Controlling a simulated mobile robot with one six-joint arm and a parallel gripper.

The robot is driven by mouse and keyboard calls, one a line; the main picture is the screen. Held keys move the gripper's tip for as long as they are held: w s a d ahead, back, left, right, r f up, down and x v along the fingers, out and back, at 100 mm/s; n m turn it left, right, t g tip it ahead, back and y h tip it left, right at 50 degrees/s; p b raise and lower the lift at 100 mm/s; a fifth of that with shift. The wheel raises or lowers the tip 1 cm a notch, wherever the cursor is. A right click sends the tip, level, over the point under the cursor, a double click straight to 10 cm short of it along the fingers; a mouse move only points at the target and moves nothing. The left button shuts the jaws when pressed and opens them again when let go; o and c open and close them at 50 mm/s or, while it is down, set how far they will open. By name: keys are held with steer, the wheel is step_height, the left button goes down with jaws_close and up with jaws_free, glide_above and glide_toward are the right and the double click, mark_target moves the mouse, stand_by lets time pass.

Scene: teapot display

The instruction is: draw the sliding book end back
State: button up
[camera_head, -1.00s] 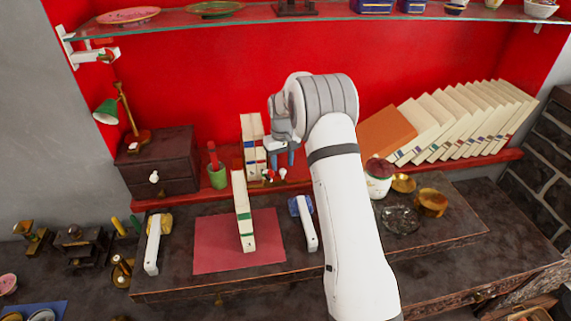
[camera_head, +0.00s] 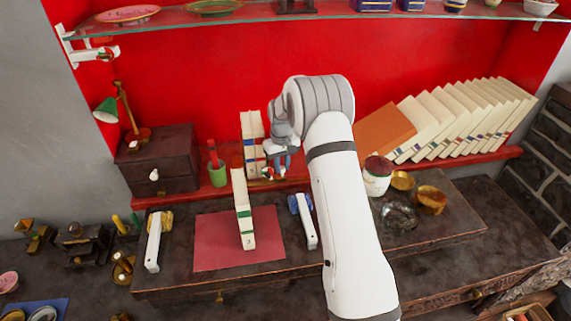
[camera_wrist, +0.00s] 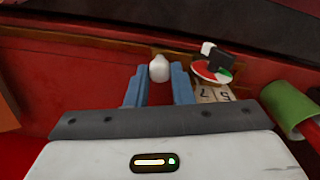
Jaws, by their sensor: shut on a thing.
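A white rounded knob (camera_wrist: 159,68) shows between the two blue fingers of my gripper (camera_wrist: 160,86) in the wrist view. It appears to belong to the sliding book end, whose body I cannot make out. In the head view my gripper (camera_head: 280,160) is low over the red shelf, just right of a few upright cream books (camera_head: 252,130). It is shut on the knob, which the fingers hide there. A red, white and green disc with a black piece (camera_wrist: 213,66) sits beside the fingers in the wrist view, near the numbered book ends (camera_wrist: 214,94).
A green cup (camera_head: 217,176) stands left of the books. A row of leaning books (camera_head: 460,122) and an orange one (camera_head: 385,132) fill the shelf's right. A red-lidded jar (camera_head: 377,178) stands in front.

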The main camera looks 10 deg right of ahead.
jaws_close()
steer(key=shift+d, duration=0.6)
steer(key=d+b, duration=0.3)
steer(key=d, duration=1.6)
steer(key=shift+d+b, duration=0.2)
steer(key=shift+b, duration=0.1)
steer(key=o, duration=0.9)
jaws_free()
steer(key=shift+r+b, duration=0.65)
steer(key=shift+r, duration=3.3)
